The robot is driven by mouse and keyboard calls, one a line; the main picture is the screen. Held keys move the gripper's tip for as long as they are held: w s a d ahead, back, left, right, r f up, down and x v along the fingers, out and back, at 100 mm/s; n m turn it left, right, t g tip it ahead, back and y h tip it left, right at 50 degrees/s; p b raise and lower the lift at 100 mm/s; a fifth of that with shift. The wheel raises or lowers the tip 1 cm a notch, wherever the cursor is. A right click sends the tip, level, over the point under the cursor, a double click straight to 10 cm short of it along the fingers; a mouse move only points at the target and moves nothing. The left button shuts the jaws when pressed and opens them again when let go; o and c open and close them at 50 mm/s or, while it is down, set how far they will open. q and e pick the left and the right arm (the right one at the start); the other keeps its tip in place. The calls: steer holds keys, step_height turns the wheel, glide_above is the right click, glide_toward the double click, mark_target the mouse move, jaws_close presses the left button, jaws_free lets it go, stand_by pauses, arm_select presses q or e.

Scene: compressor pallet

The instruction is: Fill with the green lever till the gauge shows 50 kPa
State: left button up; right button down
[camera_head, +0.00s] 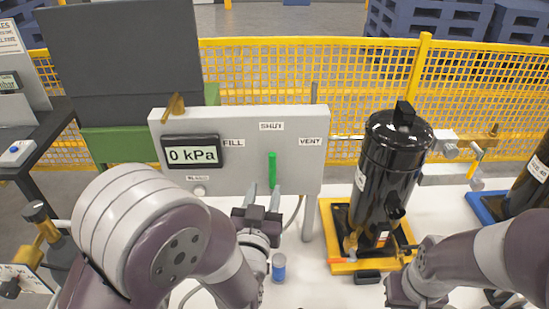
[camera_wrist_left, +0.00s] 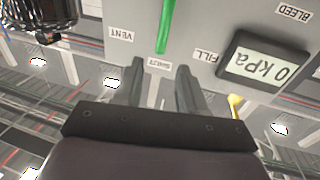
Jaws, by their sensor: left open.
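The grey panel (camera_head: 305,173) carries a gauge (camera_head: 192,155) that reads 0 kPa. The green lever (camera_head: 272,168) stands upright, in line with the SHUT label, between FILL on its left and VENT on its right. My left gripper (camera_head: 263,191) is open and empty, just below the lever in the head view. In the left wrist view, which is upside down, the lever (camera_wrist_left: 166,22) lies beyond the open fingertips (camera_wrist_left: 160,67), roughly in line with the gap, and is not held. My right arm is at lower right; its fingers cannot be made out.
A black compressor (camera_head: 388,165) stands in a yellow tray (camera_head: 343,267) right of the panel. A small blue can (camera_head: 279,268) is on the white table below my left gripper. A yellow mesh fence (camera_head: 300,72) runs behind.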

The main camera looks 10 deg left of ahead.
mark_target(272, 165)
arm_select(q)
steer(key=w, duration=0.3)
steer(key=w+p, duration=0.1)
steer(key=w, duration=0.6)
steer(key=shift+a+f+p, duration=0.2)
steer(key=shift+f+p, duration=0.1)
steer(key=shift+f, duration=0.05)
steer(key=shift+w+d+r, duration=0.1)
steer(key=shift+w+r, duration=0.1)
steer(key=shift+w, duration=0.3)
steer(key=shift+w+f, duration=0.15)
steer(key=shift+w, duration=0.15)
jaws_close()
arm_select(e)
steer(key=shift+w+a+r, duration=0.1)
steer(key=shift+w+r, duration=0.4)
steer(key=shift+r, duration=0.35)
